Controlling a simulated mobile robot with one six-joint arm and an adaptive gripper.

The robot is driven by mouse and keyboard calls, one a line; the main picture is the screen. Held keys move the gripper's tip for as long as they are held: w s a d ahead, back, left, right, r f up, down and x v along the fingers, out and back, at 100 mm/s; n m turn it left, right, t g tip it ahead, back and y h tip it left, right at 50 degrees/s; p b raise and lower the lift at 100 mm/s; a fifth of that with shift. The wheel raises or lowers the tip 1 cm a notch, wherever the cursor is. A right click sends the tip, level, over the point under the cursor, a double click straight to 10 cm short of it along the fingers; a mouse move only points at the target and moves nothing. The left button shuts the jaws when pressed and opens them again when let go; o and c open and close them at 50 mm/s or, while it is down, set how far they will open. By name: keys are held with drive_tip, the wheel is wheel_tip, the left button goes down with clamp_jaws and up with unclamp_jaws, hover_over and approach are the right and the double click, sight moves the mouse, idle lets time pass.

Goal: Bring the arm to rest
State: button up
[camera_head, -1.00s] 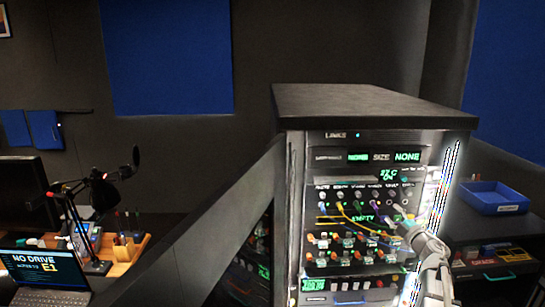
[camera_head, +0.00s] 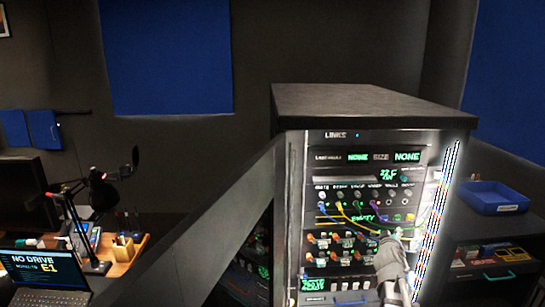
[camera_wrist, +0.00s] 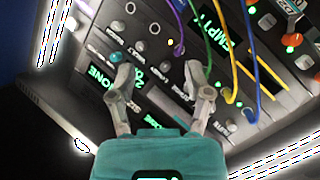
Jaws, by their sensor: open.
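My gripper (camera_head: 392,242) is in front of the lower right part of the rack panel (camera_head: 311,222) in the head view, pointing up toward it. In the wrist view my gripper (camera_wrist: 156,76) has its two grey fingers spread apart, with nothing between them. The panel face, with knobs, sockets, green displays and purple, blue and yellow cables, lies beyond the fingertips. I cannot tell the exact gap to it. My forearm hides part of the panel's lower right.
The black rack cabinet (camera_head: 370,101) has a bright light strip on its right edge. A blue tray (camera_head: 493,203) stands on a dark unit to the right. A laptop (camera_head: 45,272) and a lamp (camera_head: 105,192) are at the left. Yellow and blue cables (camera_wrist: 240,55) hang close to the right finger.

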drive_tip(key=s+a+f+m+g+y, duration=0.1)
drive_tip(key=s+a+f+g+y, duration=0.1)
drive_tip(key=s+a+f+g, duration=0.3)
drive_tip(key=s+a+f+m+g+y, duration=0.1)
drive_tip(key=s+a+f+g, duration=0.3)
drive_tip(key=s+a, duration=0.6)
drive_tip(key=s+a+f+m+g+y, duration=0.1)
drive_tip(key=s+a+f+g+y, duration=0.2)
drive_tip(key=s+a+f+g, duration=0.2)
drive_tip(key=s+a+f, duration=0.1)
drive_tip(key=s+a, duration=0.1)
drive_tip(key=s, duration=0.1)
drive_tip(key=shift+s+a+f+g+y, duration=0.15)
drive_tip(key=shift+s+a+g+y, duration=0.15)
drive_tip(key=shift+y, duration=0.1)
drive_tip(key=shift+w, duration=0.1)
drive_tip(key=shift+d, duration=0.1)
